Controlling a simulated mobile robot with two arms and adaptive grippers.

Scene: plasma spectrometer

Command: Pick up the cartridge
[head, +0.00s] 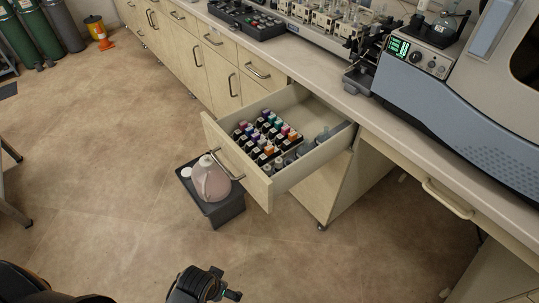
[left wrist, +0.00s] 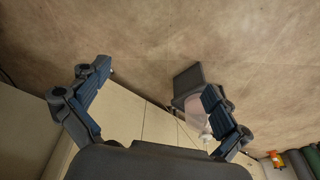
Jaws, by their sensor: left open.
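An open drawer (head: 240,173) holds a rack of several small dark bottles (head: 266,138) with coloured caps. A few grey-blue items (head: 323,136) lie in its right part, partly hidden by the drawer walls. I cannot tell which item is the cartridge. My left gripper (head: 223,283) is low at the bottom edge of the head view, over the floor and well apart from the drawer. In the left wrist view its two fingers (left wrist: 155,108) are spread with nothing between them. My right gripper is not in view.
A pink-tinted jug (head: 210,181) stands on a dark bin (head: 222,212) beside the drawer; the jug also shows in the left wrist view (left wrist: 193,122). The counter (head: 345,100) carries instruments, including a blue-grey machine (head: 450,110). The floor (head: 120,200) left of the bin is clear.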

